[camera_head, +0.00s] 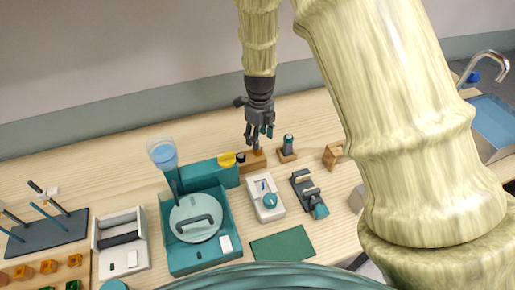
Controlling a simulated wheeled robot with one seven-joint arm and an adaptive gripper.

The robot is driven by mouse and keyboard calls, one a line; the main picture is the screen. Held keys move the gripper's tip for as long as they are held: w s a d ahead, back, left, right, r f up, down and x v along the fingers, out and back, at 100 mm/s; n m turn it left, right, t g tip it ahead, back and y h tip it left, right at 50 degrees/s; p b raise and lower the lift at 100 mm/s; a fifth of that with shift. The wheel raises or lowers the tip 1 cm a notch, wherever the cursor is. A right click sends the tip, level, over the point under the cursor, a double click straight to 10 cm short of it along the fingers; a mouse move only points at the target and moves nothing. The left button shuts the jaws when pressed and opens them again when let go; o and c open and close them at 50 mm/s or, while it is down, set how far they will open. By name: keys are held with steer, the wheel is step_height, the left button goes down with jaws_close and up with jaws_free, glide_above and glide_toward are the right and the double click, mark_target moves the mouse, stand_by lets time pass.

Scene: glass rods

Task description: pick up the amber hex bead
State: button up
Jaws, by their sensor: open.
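My gripper (260,132) hangs from my arm at the back of the bench, fingers pointing down and apart. Just below it is a small wooden block (254,160) with an upright grey and orange-brown piece on it; I cannot tell whether the fingers touch that piece or what it is. Several small amber-orange pieces (47,266) sit in a group at the lower left, far from my gripper. They are too small for me to tell which, if any, is the amber hex bead. No bead is clearly visible between the fingers.
A teal machine with a round lid (195,218) and a yellow knob (227,159) stand left of my gripper. Nearby are a white device (265,198), a dark clamp (307,190) and a green mat (283,245). A rod rack (45,232) is at left; a sink (492,125) at right.

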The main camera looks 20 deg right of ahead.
steer(key=shift+s+a+f, duration=0.1)
steer(key=shift+f, duration=0.05)
steer(key=shift+a+f+p, duration=0.1)
steer(key=shift+f+p, duration=0.35)
steer(key=shift+p, duration=0.05)
steer(key=shift+a+f+p, duration=0.1)
steer(key=shift+f+p, duration=0.85)
steer(key=shift+f, duration=1.25)
steer(key=c, duration=1.1)
